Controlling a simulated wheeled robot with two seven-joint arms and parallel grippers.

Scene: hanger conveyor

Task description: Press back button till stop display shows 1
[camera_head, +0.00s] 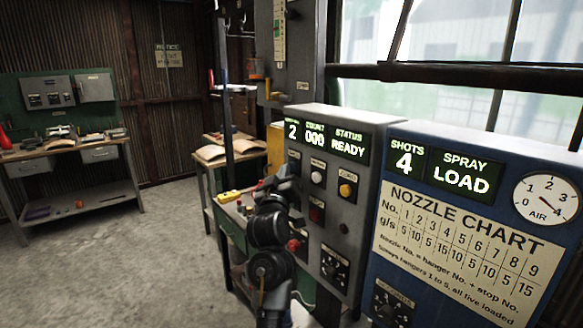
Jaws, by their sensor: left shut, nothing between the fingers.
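The grey control panel (357,150) stands in the middle. Its stop display (292,130) shows 2, with its small label hard to read. Below are a white button (317,178), a yellow button (346,190) and a dark red button (316,213). My left gripper (291,170) is shut and empty at the panel's left edge, just below the stop display. It hides part of the panel there. I cannot tell which button is back, or whether the fingertips touch one. My right gripper is not in view.
A blue spray panel (474,150) adjoins on the right, showing SHOTS 4 and SPRAY LOAD, with a nozzle chart (455,245) and air gauge (547,199). A dial (334,267) sits low on the grey panel. A workbench (70,150) stands far left; the floor between is clear.

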